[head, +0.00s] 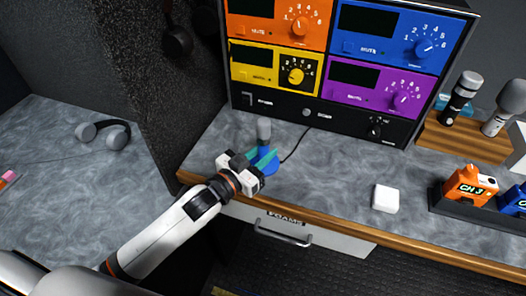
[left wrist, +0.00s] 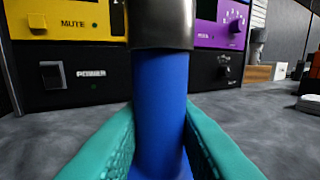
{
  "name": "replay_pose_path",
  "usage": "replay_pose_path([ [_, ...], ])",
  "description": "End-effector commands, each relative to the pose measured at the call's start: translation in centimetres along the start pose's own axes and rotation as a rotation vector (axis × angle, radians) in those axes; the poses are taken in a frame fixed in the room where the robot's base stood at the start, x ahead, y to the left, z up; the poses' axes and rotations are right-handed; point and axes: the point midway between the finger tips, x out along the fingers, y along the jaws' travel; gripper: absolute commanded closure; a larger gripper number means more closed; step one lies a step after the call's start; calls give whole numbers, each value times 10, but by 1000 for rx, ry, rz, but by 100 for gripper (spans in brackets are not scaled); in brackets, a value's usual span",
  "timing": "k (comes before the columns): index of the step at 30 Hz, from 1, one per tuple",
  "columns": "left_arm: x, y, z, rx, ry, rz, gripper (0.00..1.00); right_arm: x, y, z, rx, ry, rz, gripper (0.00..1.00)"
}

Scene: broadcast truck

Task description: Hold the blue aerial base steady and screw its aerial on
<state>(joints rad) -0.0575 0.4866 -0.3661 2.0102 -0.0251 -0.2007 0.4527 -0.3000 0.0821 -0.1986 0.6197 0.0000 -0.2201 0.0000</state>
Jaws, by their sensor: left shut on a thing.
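The blue aerial base (head: 270,168) stands upright on the grey worktop near its front edge, below the rack. Its blue stem (left wrist: 160,100) fills the middle of the left wrist view. A short grey cylinder (head: 264,129) tops the stem, and its metallic lower end also shows in the left wrist view (left wrist: 161,25). I cannot tell whether it is the aerial or part of the base. My left gripper (head: 264,160) comes in from the left, its teal fingers shut around the stem on both sides. My right gripper is in neither view.
A rack of coloured radio units (head: 345,60) stands behind the base. A thin black cable (head: 295,147) runs near it. A white block (head: 385,198), an orange pack (head: 469,186) and microphones (head: 460,95) stand to the right. Headphones (head: 105,133) lie at left.

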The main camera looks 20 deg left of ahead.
Motion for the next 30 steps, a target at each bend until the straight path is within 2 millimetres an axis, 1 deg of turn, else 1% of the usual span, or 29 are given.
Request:
replay_pose_path([
  [2,0,0,-1,0,-4,0,100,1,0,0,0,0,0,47],
  [3,0,0,-1,0,-4,0,74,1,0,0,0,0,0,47],
  [7,0,0,-1,0,-3,0,53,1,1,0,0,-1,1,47],
  [8,0,0,-1,0,-2,0,50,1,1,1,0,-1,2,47],
  [16,-1,0,-3,0,3,1,50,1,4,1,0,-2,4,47],
  [20,-9,0,-4,-1,4,1,50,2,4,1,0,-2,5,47],
  [23,-24,0,-5,-1,5,0,50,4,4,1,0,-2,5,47],
  [30,-73,0,-5,-1,5,0,50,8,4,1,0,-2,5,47],
])
